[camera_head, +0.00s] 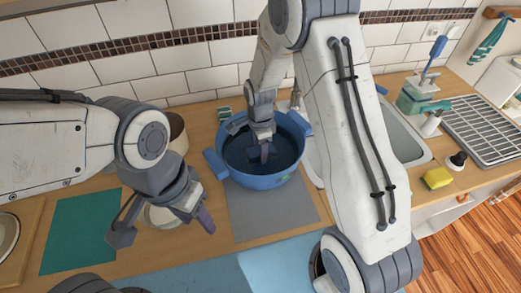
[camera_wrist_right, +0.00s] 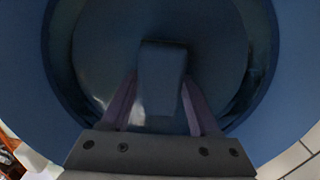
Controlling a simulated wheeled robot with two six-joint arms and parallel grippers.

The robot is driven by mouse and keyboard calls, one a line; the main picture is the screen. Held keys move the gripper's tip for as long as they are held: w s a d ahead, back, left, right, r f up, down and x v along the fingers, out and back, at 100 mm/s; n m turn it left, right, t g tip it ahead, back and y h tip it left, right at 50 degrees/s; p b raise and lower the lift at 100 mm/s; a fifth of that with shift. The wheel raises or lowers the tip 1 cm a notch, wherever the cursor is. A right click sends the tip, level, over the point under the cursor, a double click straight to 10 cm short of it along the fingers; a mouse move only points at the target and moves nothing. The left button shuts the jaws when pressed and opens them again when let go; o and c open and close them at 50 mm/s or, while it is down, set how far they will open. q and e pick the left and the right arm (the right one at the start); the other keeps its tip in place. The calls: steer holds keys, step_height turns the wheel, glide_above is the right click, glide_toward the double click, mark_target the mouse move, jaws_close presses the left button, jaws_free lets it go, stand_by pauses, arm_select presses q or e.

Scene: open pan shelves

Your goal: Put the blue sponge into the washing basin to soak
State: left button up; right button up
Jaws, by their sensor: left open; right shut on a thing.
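The blue washing basin (camera_head: 262,181) stands on the counter on a grey mat, with a handle on each side. My right gripper (camera_head: 264,152) reaches down inside its rim. In the right wrist view the gripper (camera_wrist_right: 160,108) is shut on the blue sponge (camera_wrist_right: 162,75), a block between its two purple fingers, with the basin wall (camera_wrist_right: 255,60) all around. The sponge is hard to make out in the head view, and whether it touches the bottom I cannot tell. My left gripper (camera_head: 200,212) is open and empty, left of the basin above the counter.
A pale round bowl (camera_head: 160,217) sits below my left gripper, beside a green mat (camera_head: 80,232). The sink (camera_head: 408,143), partly hidden by my right arm, lies to the right. A yellow sponge (camera_head: 437,178) and a dish rack (camera_head: 485,130) are further right.

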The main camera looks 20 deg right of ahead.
steer(key=o, duration=1.4)
steer(key=shift+o, duration=0.2)
step_height(320, 180, up, 10)
steer(key=shift+r+b, duration=0.25)
steer(key=shift+b, duration=0.45)
steer(key=s+a+r+n, duration=0.5)
steer(key=s+a+n, duration=0.3)
steer(key=s+n, duration=0.4)
steer(key=s+n+y, duration=0.1)
steer(key=s+n, duration=1.1)
steer(key=s, duration=0.1)
steer(key=shift+s+a+r, duration=0.35)
steer(key=shift+a+r, duration=0.05)
